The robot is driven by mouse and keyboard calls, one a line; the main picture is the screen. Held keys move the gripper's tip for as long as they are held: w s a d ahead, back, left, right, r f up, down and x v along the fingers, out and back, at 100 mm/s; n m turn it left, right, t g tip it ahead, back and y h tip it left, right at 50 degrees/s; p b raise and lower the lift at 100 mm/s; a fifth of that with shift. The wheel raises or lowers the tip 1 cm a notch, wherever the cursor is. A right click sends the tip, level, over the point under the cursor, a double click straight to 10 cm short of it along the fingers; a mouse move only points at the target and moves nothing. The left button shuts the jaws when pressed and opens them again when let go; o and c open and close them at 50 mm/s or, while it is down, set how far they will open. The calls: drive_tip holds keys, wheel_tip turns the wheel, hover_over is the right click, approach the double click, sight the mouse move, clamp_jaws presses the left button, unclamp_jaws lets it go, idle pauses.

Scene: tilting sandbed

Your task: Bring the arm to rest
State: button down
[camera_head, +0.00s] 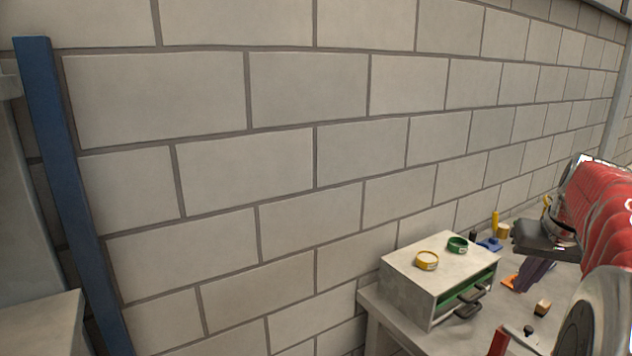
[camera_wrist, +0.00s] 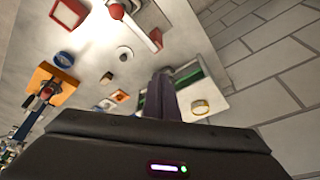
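My red arm (camera_head: 600,215) reaches in from the right edge in the head view. My gripper (camera_head: 530,276) hangs over the bench with its dark fingers pointing down, right of the grey cabinet. In the wrist view the two fingers of my gripper (camera_wrist: 162,97) lie close together, with no object visible between them. The lower part of the arm runs out of the head view.
A grey cabinet (camera_head: 408,294) with an open green-lined front stands on the bench (camera_head: 378,308); a yellow ring (camera_head: 427,261) and a green ring (camera_head: 457,244) lie on top. Several small items surround my gripper. A block wall (camera_head: 280,170) rises behind; a blue post (camera_head: 70,190) stands left.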

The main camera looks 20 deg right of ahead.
drive_tip(key=s+a+f+n, duration=0.2)
drive_tip(key=a, duration=1.1)
drive_tip(key=s+a+f+n+t+y, duration=0.1)
drive_tip(key=s+a+f+n, duration=0.1)
drive_tip(key=a, duration=1)
drive_tip(key=s+a+f+n, duration=0.2)
drive_tip(key=s+a+f, duration=0.1)
drive_tip(key=a, duration=1)
drive_tip(key=shift+s+a+f+t, duration=0.3)
drive_tip(key=shift+s+f+t, duration=0.1)
drive_tip(key=shift+s, duration=0.1)
drive_tip(key=shift+d, duration=0.1)
